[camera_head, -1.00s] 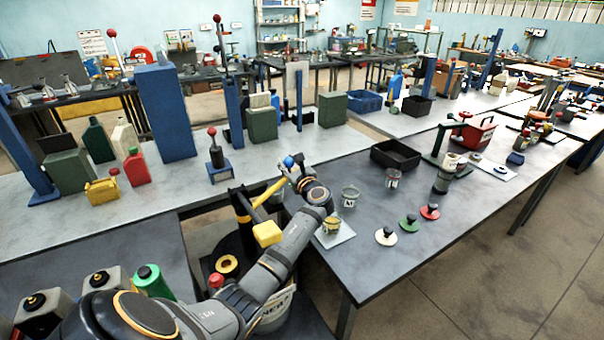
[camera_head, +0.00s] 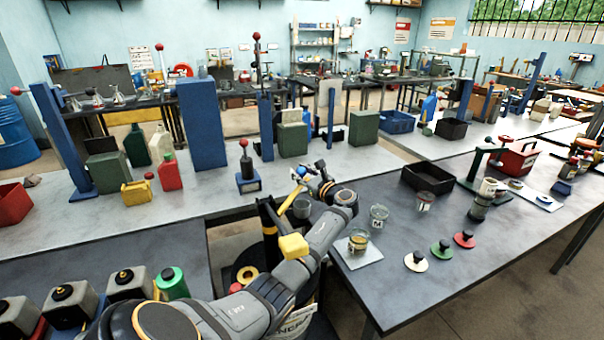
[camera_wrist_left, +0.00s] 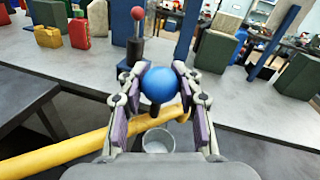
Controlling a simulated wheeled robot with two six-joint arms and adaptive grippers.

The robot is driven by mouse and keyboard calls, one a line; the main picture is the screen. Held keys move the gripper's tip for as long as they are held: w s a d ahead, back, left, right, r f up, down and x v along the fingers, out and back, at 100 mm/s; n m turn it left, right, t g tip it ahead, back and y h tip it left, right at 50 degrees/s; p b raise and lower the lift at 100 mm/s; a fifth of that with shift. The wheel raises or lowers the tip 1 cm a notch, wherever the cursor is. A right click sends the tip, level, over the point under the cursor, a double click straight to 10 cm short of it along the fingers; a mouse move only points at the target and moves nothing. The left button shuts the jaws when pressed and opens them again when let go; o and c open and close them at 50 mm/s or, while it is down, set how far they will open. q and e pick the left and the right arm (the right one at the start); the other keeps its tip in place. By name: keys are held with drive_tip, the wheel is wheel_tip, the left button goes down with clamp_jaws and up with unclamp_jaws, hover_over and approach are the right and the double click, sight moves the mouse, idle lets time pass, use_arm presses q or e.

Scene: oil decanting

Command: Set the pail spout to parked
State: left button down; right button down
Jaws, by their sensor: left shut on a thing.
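A yellow spout (camera_head: 288,203) slants up from a dark post with a yellow band (camera_head: 269,232). It also crosses the left wrist view (camera_wrist_left: 60,152) from the lower left to below my fingers. A blue ball knob (camera_wrist_left: 158,84) sits between the fingertips of my left gripper (camera_wrist_left: 158,100), which is shut on it. In the head view the knob (camera_head: 301,171) shows at the spout's upper end. A pale pail with dark lettering (camera_head: 298,324) is partly hidden under my left arm. A grey cup (camera_head: 302,209) is beneath the gripper. My right gripper is not in view.
On the right table a jar with yellow contents (camera_head: 358,241) stands on a pale mat, beside glass jars (camera_head: 378,216) and coloured discs (camera_head: 441,249). A red-knobbed lever (camera_head: 248,176) stands on the bench behind.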

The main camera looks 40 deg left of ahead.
use_arm(q)
drive_tip(key=shift+s+f, duration=0.1)
drive_tip(key=shift+f, duration=0.05)
drive_tip(key=c, duration=1.2)
unclamp_jaws()
drive_tip(key=shift+o, duration=1.4)
drive_tip(key=shift+a, duration=0.1)
drive_tip(key=shift+d, duration=0.55)
drive_tip(key=s+d, duration=0.2)
drive_tip(key=d, duration=0.8)
drive_tip(key=shift+d, duration=0.4)
drive_tip(key=shift+s, duration=0.1)
